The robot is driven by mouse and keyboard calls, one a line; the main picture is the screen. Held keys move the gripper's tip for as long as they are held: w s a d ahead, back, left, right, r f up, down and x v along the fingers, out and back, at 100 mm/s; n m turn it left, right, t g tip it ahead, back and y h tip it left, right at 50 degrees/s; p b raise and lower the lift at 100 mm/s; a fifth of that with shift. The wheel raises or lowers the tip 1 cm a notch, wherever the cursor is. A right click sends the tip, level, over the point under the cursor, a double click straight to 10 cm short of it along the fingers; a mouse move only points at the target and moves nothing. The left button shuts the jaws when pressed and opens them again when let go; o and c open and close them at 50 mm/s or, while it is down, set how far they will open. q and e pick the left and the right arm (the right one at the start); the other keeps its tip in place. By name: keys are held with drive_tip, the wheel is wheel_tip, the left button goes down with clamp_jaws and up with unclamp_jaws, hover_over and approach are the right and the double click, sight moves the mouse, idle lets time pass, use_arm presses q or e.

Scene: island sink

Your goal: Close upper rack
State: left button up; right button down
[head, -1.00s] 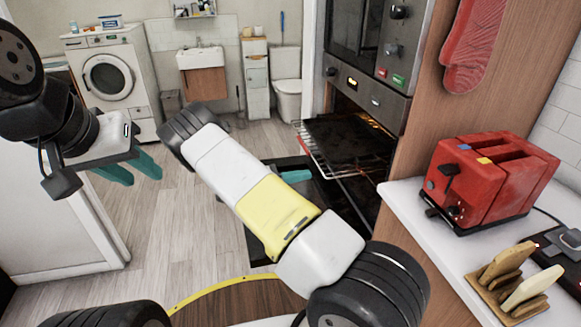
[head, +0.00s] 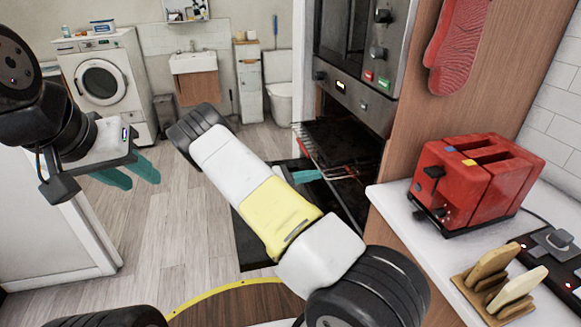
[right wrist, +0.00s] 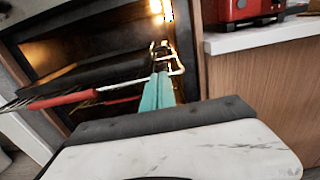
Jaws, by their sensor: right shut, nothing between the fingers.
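The upper rack (head: 340,143), a dark tray on wire rails, sticks partly out of the open oven at the right. In the right wrist view, a rack with a red front strip (right wrist: 62,99) lies left of my fingers. My right gripper (head: 318,175) is at the oven opening with its teal fingers together and empty; it also shows in the right wrist view (right wrist: 158,88), against or close to bent wire at the rack's side. I cannot tell whether they touch. My left gripper (head: 150,178) hangs at the left with its teal fingers apart, empty and away from the oven.
The dark oven door (head: 252,225) is folded down below the racks. A counter (head: 400,210) with a red toaster (head: 470,180) and a toast rack (head: 497,285) stands at the right. The wooden floor (head: 185,230) to the left is clear. A washing machine (head: 105,85) stands far back.

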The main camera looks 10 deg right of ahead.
sight(331, 171)
drive_tip(key=d, duration=2.1)
drive_tip(key=shift+w, duration=0.35)
drive_tip(key=shift+d, duration=0.2)
drive_tip(key=shift+d+r, duration=0.1)
drive_tip(key=shift+r, duration=0.05)
drive_tip(key=a, duration=1.4)
drive_tip(key=shift+s+a, duration=0.25)
drive_tip(key=shift+a, duration=0.15)
drive_tip(key=s+m+g+y, duration=0.1)
drive_tip(key=s+r+m+y, duration=0.1)
drive_tip(key=s+r+m+g+y, duration=0.1)
drive_tip(key=s+m, duration=0.1)
drive_tip(key=shift+s+d+r+g, duration=0.1)
drive_tip(key=shift+d+r+g, duration=0.05)
drive_tip(key=shift+r+g, duration=0.15)
drive_tip(key=s+a+r+m+t+y, duration=0.4)
drive_tip(key=s+a+r+m+y, duration=0.2)
drive_tip(key=s+a+r+y, duration=0.2)
drive_tip(key=s+a+r+m+t+y, duration=0.4)
drive_tip(key=s+a+r+m+y, duration=0.3)
drive_tip(key=s+a+r, duration=0.6)
drive_tip(key=s+r+y, duration=0.2)
drive_tip(key=s+r, duration=0.1)
drive_tip(key=s, duration=0.1)
drive_tip(key=shift+r+m, duration=0.3)
drive_tip(key=shift+r, duration=0.1)
